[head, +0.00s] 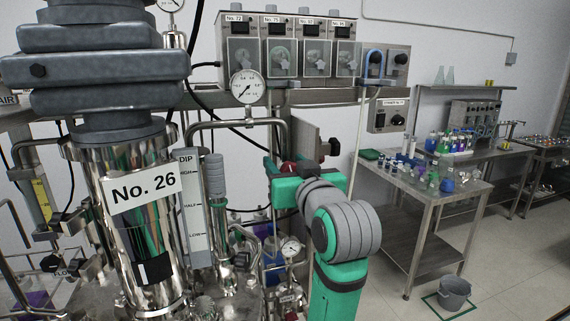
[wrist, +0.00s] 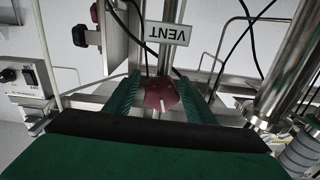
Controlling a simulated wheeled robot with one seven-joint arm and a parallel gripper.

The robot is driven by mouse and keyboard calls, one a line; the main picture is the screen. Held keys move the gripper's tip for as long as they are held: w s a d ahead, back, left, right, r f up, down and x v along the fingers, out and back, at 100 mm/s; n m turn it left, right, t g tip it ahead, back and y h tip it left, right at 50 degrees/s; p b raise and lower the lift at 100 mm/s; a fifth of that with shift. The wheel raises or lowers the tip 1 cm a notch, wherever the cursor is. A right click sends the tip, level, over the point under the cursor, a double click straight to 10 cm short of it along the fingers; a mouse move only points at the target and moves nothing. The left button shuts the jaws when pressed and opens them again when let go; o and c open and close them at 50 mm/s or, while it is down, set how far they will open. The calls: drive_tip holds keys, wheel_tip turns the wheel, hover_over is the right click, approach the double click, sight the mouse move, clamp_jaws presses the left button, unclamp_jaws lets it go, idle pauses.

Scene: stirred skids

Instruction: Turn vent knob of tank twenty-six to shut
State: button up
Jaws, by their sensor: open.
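The tank (head: 115,160) with a "No. 26" label stands at the left of the head view. In the wrist view the dark red vent knob (wrist: 160,98) carries a short white mark, and a VENT label (wrist: 168,34) shows upside down beyond it. My gripper (wrist: 163,90) is open, its green fingers on either side of the knob with a visible gap to each. In the head view the red knob (head: 288,169) is partly hidden by my green gripper and grey wrist. I cannot tell how far the fingers reach along the knob's depth.
A pressure gauge (head: 247,87) and bent steel pipes stand between the tank and my arm. A sight tube with a DIP scale (head: 193,205) is beside the tank. A steel table (head: 430,190) with bottles is at right; a grey bucket (head: 454,293) stands on open floor.

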drive_tip(key=shift+w+a, duration=0.1)
drive_tip(key=shift+w, duration=0.15)
drive_tip(key=c, duration=1)
drive_tip(key=shift+c, duration=0.2)
drive_tip(key=m, duration=0.4)
drive_tip(key=shift+m, duration=0.4)
drive_tip(key=m, duration=0.4)
drive_tip(key=shift+d+f, duration=0.1)
drive_tip(key=shift+d, duration=0.1)
drive_tip(key=shift+m, duration=0.3)
